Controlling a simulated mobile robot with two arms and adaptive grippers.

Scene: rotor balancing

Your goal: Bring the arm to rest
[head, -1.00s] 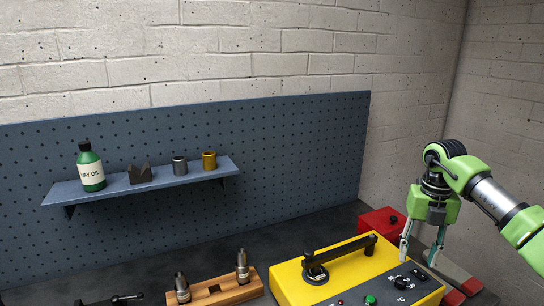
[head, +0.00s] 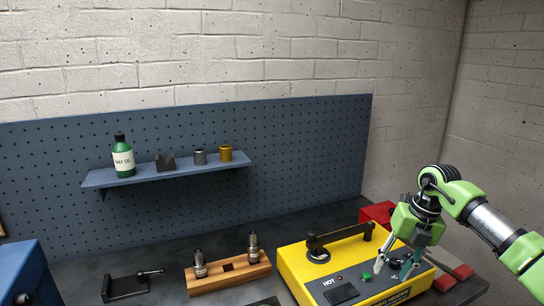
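My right gripper (head: 392,272) is at the right, over the control panel of the yellow box (head: 299,265). Its two fingers point down and stand apart, with nothing seen between them. They partly cover a black knob (head: 400,256) on the panel; I cannot tell whether they touch it. A black bar-like arm (head: 342,237) lies across the back of the yellow box, from a round black pivot at its left to a block at its right. My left gripper is not in view.
A wooden block (head: 228,275) holds two metal holders. A black fixture (head: 125,287) and a blue cabinet (head: 25,270) stand left. A red box (head: 376,213) is behind. The shelf (head: 170,172) holds a bottle and small parts.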

